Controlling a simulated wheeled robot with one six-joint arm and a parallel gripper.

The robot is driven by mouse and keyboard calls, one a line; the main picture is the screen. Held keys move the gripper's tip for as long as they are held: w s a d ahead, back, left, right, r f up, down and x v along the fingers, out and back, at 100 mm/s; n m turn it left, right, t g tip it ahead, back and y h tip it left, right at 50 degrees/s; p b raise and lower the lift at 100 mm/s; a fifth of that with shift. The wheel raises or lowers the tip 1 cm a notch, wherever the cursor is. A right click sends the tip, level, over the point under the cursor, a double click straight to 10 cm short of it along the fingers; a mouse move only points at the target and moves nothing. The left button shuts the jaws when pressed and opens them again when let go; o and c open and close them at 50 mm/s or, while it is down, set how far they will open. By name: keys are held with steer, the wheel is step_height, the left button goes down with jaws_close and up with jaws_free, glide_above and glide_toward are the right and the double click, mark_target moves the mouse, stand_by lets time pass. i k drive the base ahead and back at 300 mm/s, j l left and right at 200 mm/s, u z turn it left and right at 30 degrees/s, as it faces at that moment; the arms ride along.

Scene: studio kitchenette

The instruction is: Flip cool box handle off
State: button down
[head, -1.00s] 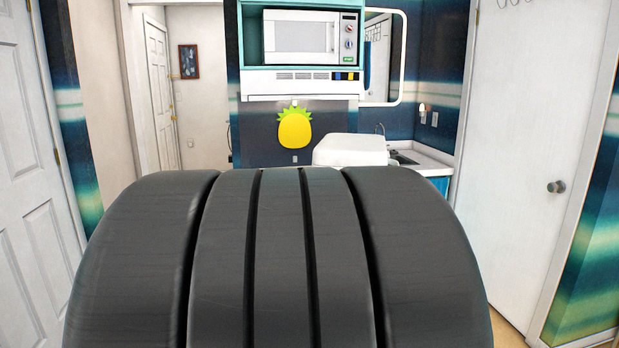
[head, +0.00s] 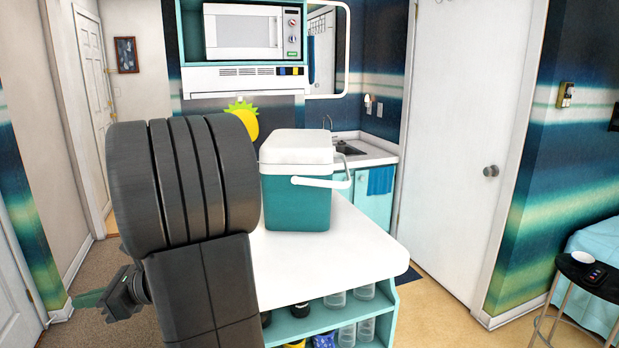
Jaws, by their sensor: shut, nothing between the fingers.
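The cool box (head: 297,195) stands upright on the white counter in the middle of the head view. It has a teal body and a white lid, which looks closed. Its white handle (head: 318,183) is off the top of the lid and sticks out across the upper front and right side. My gripper (head: 90,299) is low at the left, partly hidden behind my arm. It is shut and empty, well apart from the cool box and its handle.
The white counter (head: 350,240) has free room right of the cool box. Shelves below hold several glasses (head: 347,334). A sink (head: 347,149) lies behind. A round black stool (head: 588,275) with small items stands at the far right.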

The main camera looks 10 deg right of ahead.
mark_target(299, 181)
steer(key=i+l, duration=0.1)
steer(key=l, duration=0.35)
steer(key=i+l, duration=0.1)
steer(key=l, duration=0.35)
steer(key=i+l+z, duration=0.1)
steer(key=l, duration=0.35)
steer(key=i+l, duration=0.1)
steer(key=l, duration=0.35)
steer(key=i+l, duration=0.1)
steer(key=l, duration=0.35)
steer(key=i+l+z, duration=0.1)
steer(key=l, duration=0.35)
steer(key=i+l, duration=0.15)
steer(key=l, duration=0.3)
steer(key=i+l, duration=0.1)
steer(key=i, duration=0.35)
steer(key=i+l+z, duration=0.1)
steer(key=i, duration=0.3)
